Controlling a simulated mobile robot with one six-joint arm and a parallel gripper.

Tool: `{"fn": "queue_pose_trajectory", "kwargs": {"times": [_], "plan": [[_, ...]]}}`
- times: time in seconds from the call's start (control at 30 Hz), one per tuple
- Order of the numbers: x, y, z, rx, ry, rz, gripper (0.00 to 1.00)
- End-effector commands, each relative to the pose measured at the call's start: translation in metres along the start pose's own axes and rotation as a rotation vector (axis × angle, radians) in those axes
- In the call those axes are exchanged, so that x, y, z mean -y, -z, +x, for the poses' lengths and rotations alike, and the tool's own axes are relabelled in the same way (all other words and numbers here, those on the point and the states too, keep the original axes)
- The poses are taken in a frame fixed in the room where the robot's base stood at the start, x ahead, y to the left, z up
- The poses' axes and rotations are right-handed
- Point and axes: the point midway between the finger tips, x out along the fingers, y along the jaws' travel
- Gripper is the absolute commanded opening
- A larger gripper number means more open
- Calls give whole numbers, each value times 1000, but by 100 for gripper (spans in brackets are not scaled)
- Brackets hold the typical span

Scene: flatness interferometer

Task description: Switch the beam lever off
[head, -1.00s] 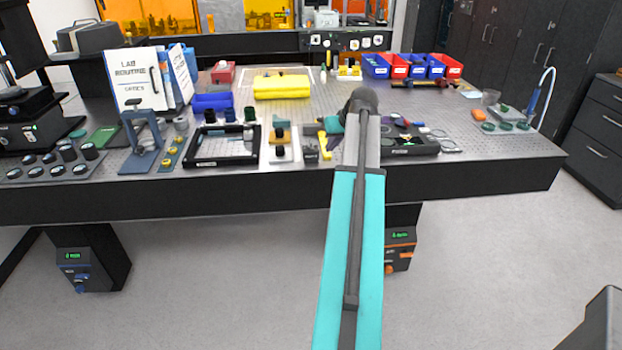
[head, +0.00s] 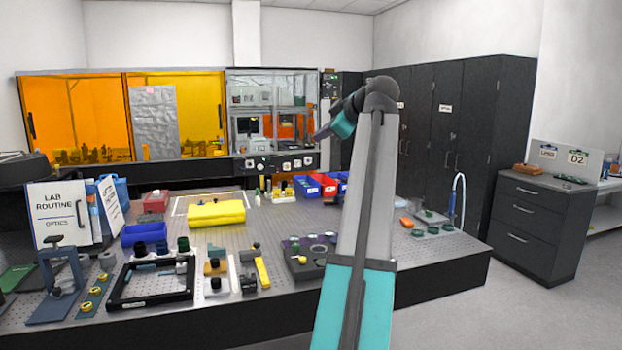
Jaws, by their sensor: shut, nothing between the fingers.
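A yellow lever-like bar (head: 262,272) lies on the bench beside a small grey block with a dark knob (head: 249,258). It may be the beam lever, but it is too small to tell its setting. My gripper (head: 321,134) shows as a small grey tip beyond my teal wrist, raised high above the bench and pointing left. It is shut and empty, well apart from the bar and touching nothing that I can see. My upper arm hides part of the bench's right half.
An orange-windowed enclosure (head: 180,110) stands behind. Grey floor (head: 530,300) is clear at right.

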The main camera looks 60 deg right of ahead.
Motion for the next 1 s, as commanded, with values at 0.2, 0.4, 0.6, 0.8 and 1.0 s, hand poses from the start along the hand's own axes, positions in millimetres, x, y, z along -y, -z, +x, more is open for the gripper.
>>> {"fn": "queue_pose_trajectory", "kwargs": {"times": [0.2,0.4,0.6,0.8,1.0], "plan": [[-30,49,-45,-84,-24,-305,0],[-38,79,-63,-150,-36,-576,0],[-37,91,-67,-190,-46,-797,0],[-35,93,-67,-201,-53,-903,0],[-35,93,-67,-202,-53,-918,0]]}}
